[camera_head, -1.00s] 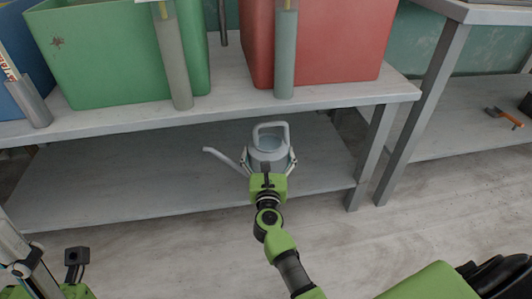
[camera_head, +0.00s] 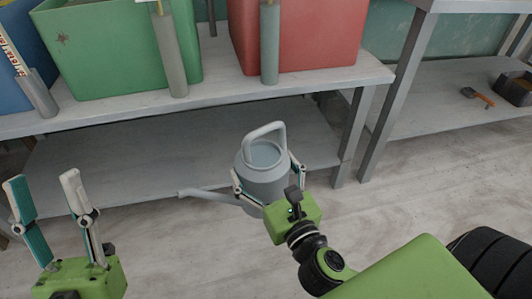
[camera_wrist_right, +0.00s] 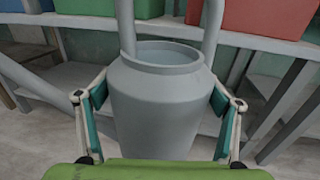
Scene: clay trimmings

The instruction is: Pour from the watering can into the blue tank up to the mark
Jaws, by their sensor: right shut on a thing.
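The grey watering can (camera_head: 262,180) is upright in front of the lower shelf, with water visible inside and its spout pointing left. My right gripper (camera_head: 268,180) is shut on the can's body from the near side. In the right wrist view the can (camera_wrist_right: 157,105) stands between the two fingers of my right gripper (camera_wrist_right: 157,110). My left gripper (camera_head: 45,195) is open and empty at the lower left. The blue tank (camera_head: 22,75) is on the upper shelf at the far left, partly cut off by the picture edge, with a striped strip and grey tube at its front.
A green tank (camera_head: 115,50) and a red tank (camera_head: 305,35) stand on the upper shelf (camera_head: 225,93), with grey tubes at their fronts. The lower shelf (camera_head: 110,160) looks bare. A shelf at right holds an orange-handled tool (camera_head: 478,97) and a dark box (camera_head: 515,88). Floor is clear.

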